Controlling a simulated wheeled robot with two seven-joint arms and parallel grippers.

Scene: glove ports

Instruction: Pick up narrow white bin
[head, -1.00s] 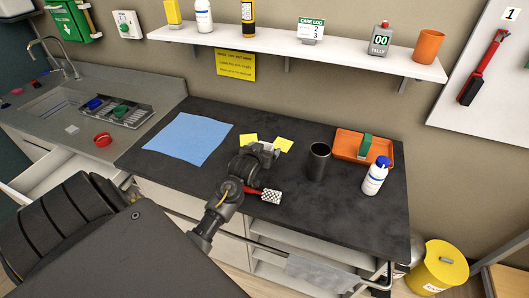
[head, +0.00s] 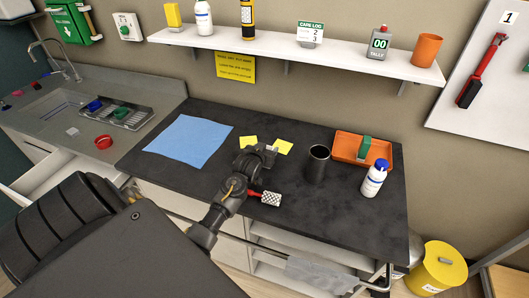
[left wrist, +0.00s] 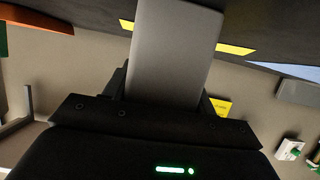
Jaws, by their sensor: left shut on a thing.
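My left gripper (head: 262,154) is over the dark worktop (head: 225,172), between the blue cloth and the black cup. It is shut on a narrow pale grey-white piece, which I take to be the narrow white bin (left wrist: 174,55). In the left wrist view the bin stands out from between the fingers as a plain smooth slab. In the head view most of it is hidden behind the gripper. I cannot tell whether it touches the worktop. My right gripper is not in view.
Yellow notes (head: 283,147) lie beside the gripper. A red-handled checkered tool (head: 270,198) lies in front. The black cup (head: 317,165), white bottle (head: 373,180) and orange tray (head: 346,145) stand to the right. The blue cloth (head: 189,141) lies left. A shelf (head: 290,51) hangs above.

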